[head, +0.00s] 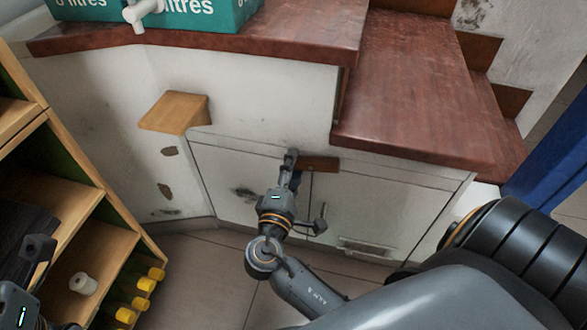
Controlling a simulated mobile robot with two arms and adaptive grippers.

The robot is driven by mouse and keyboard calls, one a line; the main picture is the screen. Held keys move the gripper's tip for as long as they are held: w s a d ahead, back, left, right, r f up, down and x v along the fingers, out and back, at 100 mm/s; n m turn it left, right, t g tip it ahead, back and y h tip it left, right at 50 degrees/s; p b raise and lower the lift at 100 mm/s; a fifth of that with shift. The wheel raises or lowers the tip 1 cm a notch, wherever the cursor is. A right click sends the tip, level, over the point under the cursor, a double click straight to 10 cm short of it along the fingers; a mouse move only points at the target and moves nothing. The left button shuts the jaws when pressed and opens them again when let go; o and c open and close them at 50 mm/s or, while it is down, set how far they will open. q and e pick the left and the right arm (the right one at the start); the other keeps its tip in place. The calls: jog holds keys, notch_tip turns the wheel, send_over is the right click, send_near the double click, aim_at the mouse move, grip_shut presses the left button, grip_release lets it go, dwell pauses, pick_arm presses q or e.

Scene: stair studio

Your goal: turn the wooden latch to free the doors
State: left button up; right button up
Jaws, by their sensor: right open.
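The wooden latch (319,163) is a small red-brown bar, lying about level across the top of the white cupboard doors under the stair. The left door (225,165) and the right door (385,205) look closed. My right gripper (293,167) is open, with its fingers at the latch's left end. The fingers cover that end, and I cannot tell whether they touch it. Part of my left gripper (36,252) shows at the lower left edge, by the shelf, and its finger state is unclear.
A wooden shelf unit (128,243) stands at the left, holding a white roll (84,284) and several yellow items (141,303). A small wooden block (176,111) juts out above the left door. Red-brown stair treads (420,90) overhang the doors. A teal box (190,15) stands on top.

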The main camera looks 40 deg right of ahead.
grip_shut()
jog(key=shift+r+m, duration=0.4)
jog(key=shift+m, duration=0.8)
grip_release()
jog(key=shift+a, duration=0.1)
jog(key=v, duration=1.2)
jog(key=shift+w, duration=0.1)
